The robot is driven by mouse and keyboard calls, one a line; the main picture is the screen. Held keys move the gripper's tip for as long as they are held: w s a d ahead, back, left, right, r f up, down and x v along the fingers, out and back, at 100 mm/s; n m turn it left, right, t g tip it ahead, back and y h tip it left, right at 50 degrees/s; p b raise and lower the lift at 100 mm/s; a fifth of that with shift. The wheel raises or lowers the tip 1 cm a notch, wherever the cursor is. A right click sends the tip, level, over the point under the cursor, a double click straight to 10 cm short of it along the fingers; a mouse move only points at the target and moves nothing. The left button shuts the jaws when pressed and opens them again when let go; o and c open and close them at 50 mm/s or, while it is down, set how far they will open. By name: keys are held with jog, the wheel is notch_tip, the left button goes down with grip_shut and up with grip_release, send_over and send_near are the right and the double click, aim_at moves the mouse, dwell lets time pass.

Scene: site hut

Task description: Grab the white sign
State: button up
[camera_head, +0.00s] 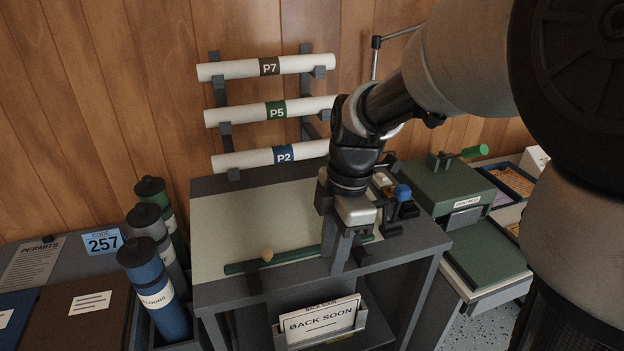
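The white sign (320,319) reads "BACK SOON" in black letters. It stands in a grey holder (362,338) low at the front of the drafting table, with the edge of another printed card showing just behind it. My gripper (339,262) points down over the front edge of the table, above and slightly right of the sign, and apart from it. Its fingers overlap in this view, so I cannot tell how wide they are apart. I see nothing held between them.
The drafting table (225,230) carries a green bar with a tan knob (267,254). Rolled tubes (268,67) hang on a wall rack behind. Capped canisters (150,285) and a permits board stand left. A green press (447,190) stands right.

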aim_at(321, 306)
jog(key=f+b, duration=0.1)
jog(key=f, duration=0.4)
jog(key=a+f+b, duration=0.1)
jog(key=f, duration=0.4)
jog(key=f+b, duration=0.1)
jog(key=f, duration=0.5)
jog(key=shift+s+a+f, duration=0.1)
jog(key=shift+s+a, duration=0.3)
grip_shut()
